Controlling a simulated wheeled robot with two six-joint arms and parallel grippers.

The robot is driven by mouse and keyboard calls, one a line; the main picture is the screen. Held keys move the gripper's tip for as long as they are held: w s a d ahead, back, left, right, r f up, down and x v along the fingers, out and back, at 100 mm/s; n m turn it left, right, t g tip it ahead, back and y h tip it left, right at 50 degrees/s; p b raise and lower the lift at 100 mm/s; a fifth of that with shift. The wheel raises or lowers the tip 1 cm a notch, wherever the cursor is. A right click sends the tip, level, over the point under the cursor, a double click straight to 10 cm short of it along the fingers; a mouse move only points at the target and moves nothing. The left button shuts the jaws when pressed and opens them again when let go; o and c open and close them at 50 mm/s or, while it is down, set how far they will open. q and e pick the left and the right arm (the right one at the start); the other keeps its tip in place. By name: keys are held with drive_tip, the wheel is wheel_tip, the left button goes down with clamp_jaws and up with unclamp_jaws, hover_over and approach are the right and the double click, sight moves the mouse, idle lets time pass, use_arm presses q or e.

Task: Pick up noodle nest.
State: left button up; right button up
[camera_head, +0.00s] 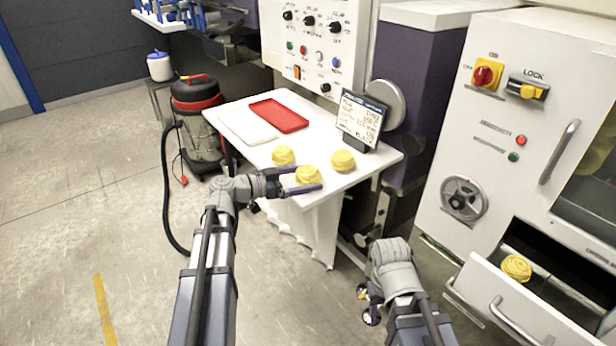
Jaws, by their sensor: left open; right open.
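Three yellow noodle nests lie on the white table (237,143): a left one (283,155), a right one (343,160) and a front one (308,174). A fourth nest (516,267) sits in the open drawer at the lower right. My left gripper (308,181) is open at the table's front edge, with its dark fingers on either side of the front nest. I cannot tell whether they touch it. My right gripper (366,296) is low in front of the table, clear of the nests; its fingers are mostly hidden behind the wrist.
A red tray (279,116) and a white tray or board (247,126) lie at the table's back left. A display (361,117) stands at its back right. A vacuum cleaner (199,110) stands left of the table. The open drawer (520,309) juts out at right.

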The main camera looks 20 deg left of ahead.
sight(318, 180)
use_arm(q)
drive_tip(key=x, duration=0.4)
drive_tip(key=shift+w, duration=0.15)
drive_tip(key=c, duration=1.1)
drive_tip(key=shift+r, duration=0.1)
wheel_tip(318, 180, up, 13)
drive_tip(key=p, duration=1.2)
drive_tip(key=shift+p, duration=0.4)
